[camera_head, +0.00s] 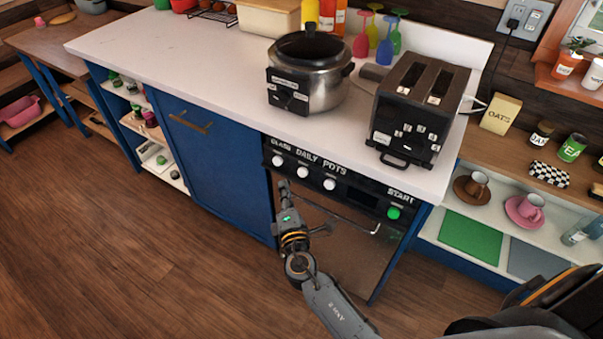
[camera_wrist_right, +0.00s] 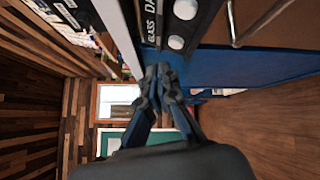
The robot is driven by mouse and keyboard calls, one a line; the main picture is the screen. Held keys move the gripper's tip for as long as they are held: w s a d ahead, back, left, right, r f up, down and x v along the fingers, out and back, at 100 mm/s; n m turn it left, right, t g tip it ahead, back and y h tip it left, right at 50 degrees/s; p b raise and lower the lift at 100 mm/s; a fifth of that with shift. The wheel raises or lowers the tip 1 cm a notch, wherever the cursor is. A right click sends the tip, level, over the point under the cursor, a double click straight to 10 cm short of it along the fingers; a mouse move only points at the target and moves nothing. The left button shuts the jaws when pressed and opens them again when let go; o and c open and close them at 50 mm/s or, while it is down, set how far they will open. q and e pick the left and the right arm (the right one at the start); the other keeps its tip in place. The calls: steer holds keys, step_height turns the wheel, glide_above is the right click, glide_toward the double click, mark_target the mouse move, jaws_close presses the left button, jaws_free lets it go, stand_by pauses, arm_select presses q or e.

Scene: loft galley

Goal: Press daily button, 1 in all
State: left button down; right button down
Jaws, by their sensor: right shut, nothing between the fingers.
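The daily button (camera_head: 303,172) is the middle one of three round white buttons on the black dishwasher panel, under the label DAILY. In the right wrist view the daily button (camera_wrist_right: 185,9) is near the top edge, beside its cut-off label. My right gripper (camera_head: 283,186) is shut and empty, just below and left of the daily button in the head view, apart from it as far as I can tell. In the wrist view its closed fingertips (camera_wrist_right: 160,69) lie below the glass button (camera_wrist_right: 176,42). My left gripper is not in view.
The panel also has the glass button (camera_head: 278,160), the pots button (camera_head: 329,184) and a green start button (camera_head: 393,213). The dishwasher's bar handle (camera_head: 340,219) runs below them. A pot (camera_head: 322,85) and a toaster (camera_head: 418,112) stand on the counter above.

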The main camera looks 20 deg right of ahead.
mark_target(303, 172)
steer(key=w+d, duration=0.1)
steer(key=w+d+f+b, duration=0.1)
steer(key=d, duration=0.1)
steer(key=w+d+f, duration=0.1)
steer(key=shift+w+d+b, duration=0.25)
steer(key=shift+w+b, duration=0.05)
steer(key=shift+b, duration=0.05)
steer(key=shift+d+f, duration=0.1)
stand_by(1.2)
steer(key=shift+w+d+f, duration=0.1)
steer(key=shift+w+d, duration=0.1)
steer(key=shift+w, duration=0.05)
steer(key=shift+w+d+f+b, duration=0.15)
steer(key=shift+w+d+b, duration=0.15)
steer(key=shift+b, duration=0.25)
stand_by(0.6)
steer(key=shift+s, duration=0.15)
steer(key=shift+s+a+r, duration=0.35)
steer(key=shift+s+a, duration=0.1)
steer(key=shift+a, duration=0.15)
